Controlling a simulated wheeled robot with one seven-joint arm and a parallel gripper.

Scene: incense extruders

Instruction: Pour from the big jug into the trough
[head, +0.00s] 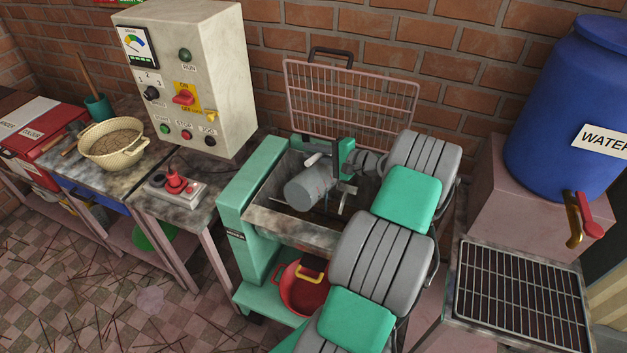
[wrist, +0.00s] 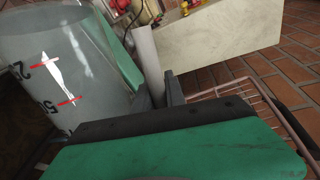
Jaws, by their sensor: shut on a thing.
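The big jug (head: 308,188) is grey and see-through, and it lies strongly tilted over the trough (head: 300,230), a worn metal basin in a green frame. In the wrist view the jug (wrist: 60,75) shows red marks, dark figures and a white streak. My gripper (head: 343,170) is at the jug's right side, over the trough. In the wrist view its dark fingers (wrist: 160,92) are shut around the jug's pale upright handle (wrist: 147,55). Whether liquid is in the jug or running out cannot be told. Part of the trough's inside is hidden by the jug and my arm.
A pink wire guard (head: 355,95) stands raised behind the trough. A blue water barrel (head: 570,100) and a drain grate (head: 520,295) are at the right. A red pot (head: 300,292) sits below.

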